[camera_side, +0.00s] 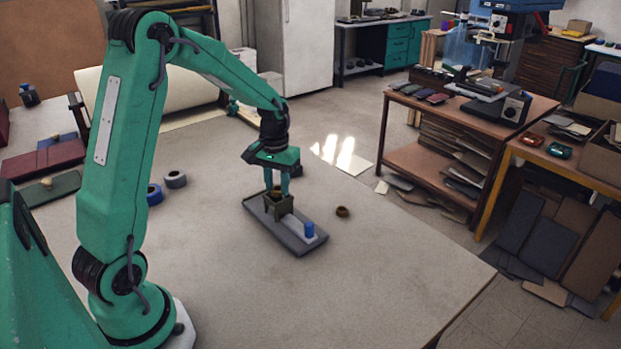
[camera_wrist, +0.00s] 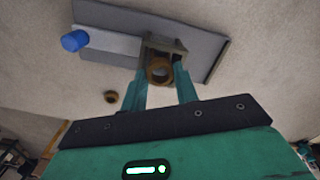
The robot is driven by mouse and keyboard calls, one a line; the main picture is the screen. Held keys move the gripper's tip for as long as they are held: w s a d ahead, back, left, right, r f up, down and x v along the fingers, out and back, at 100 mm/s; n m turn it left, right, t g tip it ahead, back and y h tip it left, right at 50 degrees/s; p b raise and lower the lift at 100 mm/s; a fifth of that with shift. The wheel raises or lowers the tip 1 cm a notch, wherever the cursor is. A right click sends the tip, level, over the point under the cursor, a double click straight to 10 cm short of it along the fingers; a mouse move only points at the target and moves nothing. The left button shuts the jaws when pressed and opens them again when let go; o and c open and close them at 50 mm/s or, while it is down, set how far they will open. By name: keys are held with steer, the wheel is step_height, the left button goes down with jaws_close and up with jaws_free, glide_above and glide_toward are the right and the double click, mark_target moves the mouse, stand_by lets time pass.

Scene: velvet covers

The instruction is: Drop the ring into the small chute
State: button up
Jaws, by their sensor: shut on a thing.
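My gripper (camera_side: 277,186) points down over the grey tray-like base (camera_side: 310,246) and is shut on a brown ring. The ring (camera_wrist: 160,71) shows between the fingertips in the wrist view. The small chute (camera_side: 270,207), an olive-brown box-like piece, stands on the base right beneath the fingers. In the wrist view the chute (camera_wrist: 175,46) lies behind the ring, which overlaps its opening. I cannot tell whether the ring is above the chute or partly inside it.
A blue cylinder (camera_side: 309,229) stands on the base's near end. A second brown ring (camera_side: 342,211) lies on the table to the right. A blue roll (camera_side: 154,194) and a grey roll (camera_side: 175,179) sit to the left. The table's front right is clear.

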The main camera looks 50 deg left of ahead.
stand_by(0.4)
steer(key=o, duration=1)
steer(key=shift+r, duration=0.15)
steer(key=shift+r, duration=2.8)
steer(key=shift+r, duration=0.1)
